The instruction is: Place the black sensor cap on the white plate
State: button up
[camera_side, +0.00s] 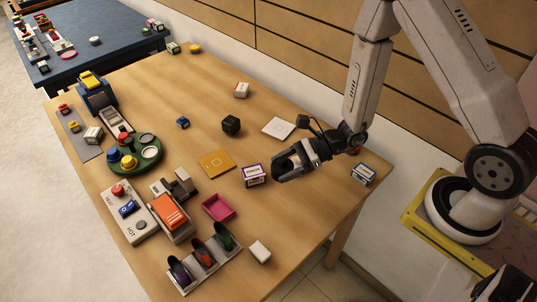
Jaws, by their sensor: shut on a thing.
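My gripper (281,171) is above the table, in front of and below the white plate in the picture. Its black jaws are shut on a dark thing that is hard to tell apart from them, so I cannot tell if it is the black sensor cap.
A yellow plate (217,164) and a white-and-purple box (254,175) lie left of my gripper. A blue-and-white box (364,174) stands to its right.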

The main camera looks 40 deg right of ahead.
jog(key=w+d+r+m+t+h, duration=0.2)
jog(key=w+d+m+t+h, duration=0.15)
jog(key=d, duration=0.45)
jog(key=w+d+r+m+t+h, duration=0.25)
jog(key=d+m, duration=0.25)
jog(key=d, duration=0.4)
send_over(281, 128)
jog(key=s, duration=0.1)
jog(key=shift+n+h, duration=0.3)
jog(key=shift+n, duration=0.05)
jog(key=f, duration=0.9)
jog(key=shift+s+a+f, duration=0.15)
jog(key=shift+a+f, duration=0.05)
jog(key=shift+f, duration=0.05)
jog(key=shift+w+f, duration=0.45)
jog(key=shift+w+f, duration=0.25)
jog(key=shift+f, duration=0.1)
jog(key=shift+d+f, duration=0.1)
jog(key=shift+f, duration=1.4)
jog(key=shift+f, duration=0.15)
